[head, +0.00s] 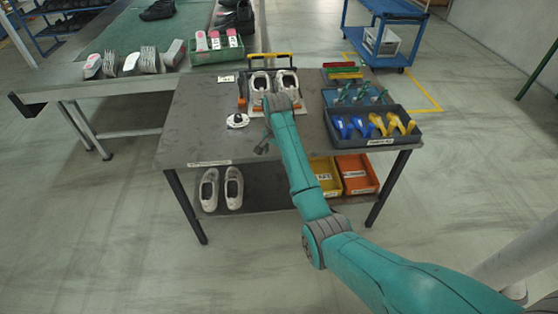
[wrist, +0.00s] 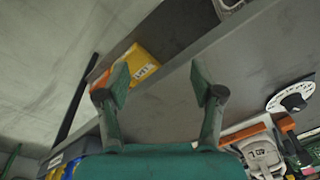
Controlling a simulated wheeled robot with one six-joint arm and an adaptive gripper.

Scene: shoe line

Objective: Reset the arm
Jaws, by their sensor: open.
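My teal arm reaches over the grey workbench (head: 190,135). My gripper (head: 262,148) is small and partly hidden by the arm in the head view. It hangs near the front part of the bench. In the wrist view my gripper (wrist: 160,82) shows two separated fingers with nothing between them. The bench top (wrist: 250,75) and its edge lie beyond the fingers there.
White shoes (head: 260,85) stand on a fixture at the back of the bench, close to my arm. A white dial (head: 238,121) is on the left. A dark tray (head: 400,138) with blue and yellow tools stands right. Orange bin (head: 357,172) and white shoes (head: 233,188) sit below.

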